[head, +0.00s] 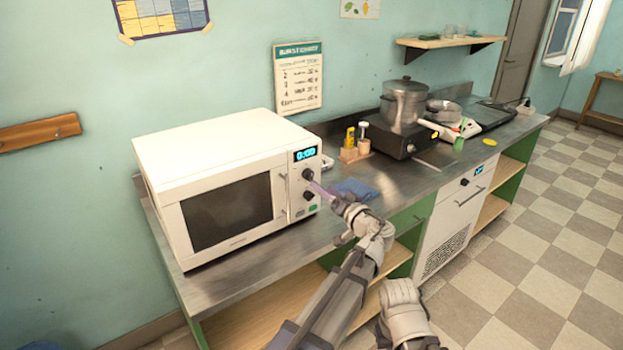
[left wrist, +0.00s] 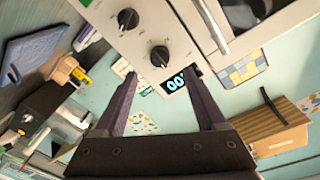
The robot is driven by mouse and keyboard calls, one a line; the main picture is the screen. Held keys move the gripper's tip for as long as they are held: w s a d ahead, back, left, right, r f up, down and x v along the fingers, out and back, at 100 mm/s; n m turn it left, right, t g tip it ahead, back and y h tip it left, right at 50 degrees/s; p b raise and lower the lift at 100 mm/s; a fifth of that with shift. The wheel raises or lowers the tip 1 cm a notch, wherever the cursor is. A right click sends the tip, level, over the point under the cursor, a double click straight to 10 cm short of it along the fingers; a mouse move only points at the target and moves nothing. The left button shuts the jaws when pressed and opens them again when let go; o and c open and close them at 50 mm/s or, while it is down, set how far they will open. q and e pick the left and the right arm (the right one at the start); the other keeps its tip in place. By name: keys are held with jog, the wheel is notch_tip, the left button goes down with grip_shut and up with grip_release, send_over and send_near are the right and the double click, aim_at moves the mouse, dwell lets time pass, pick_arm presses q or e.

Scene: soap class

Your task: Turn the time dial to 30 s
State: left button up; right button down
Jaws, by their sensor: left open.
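The white microwave (head: 215,185) stands on the steel counter, its blue display (head: 305,154) reading 0:00. Two dark round dials sit below the display: the upper dial (head: 308,174) and the lower dial (head: 309,194). The left wrist view shows the upper dial (left wrist: 159,56), the lower dial (left wrist: 128,18) and part of the display (left wrist: 175,79). I cannot read which dial is for time. My left gripper (head: 318,189) is in front of the control panel; in the left wrist view its open fingers (left wrist: 161,76) lie either side of the upper dial, with nothing held. Contact is unclear.
The microwave door handle (head: 287,196) is just left of the dials.

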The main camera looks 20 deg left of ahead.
aim_at(312, 178)
pick_arm(q)
jog(key=x, duration=0.7)
grip_shut()
dwell(0.6)
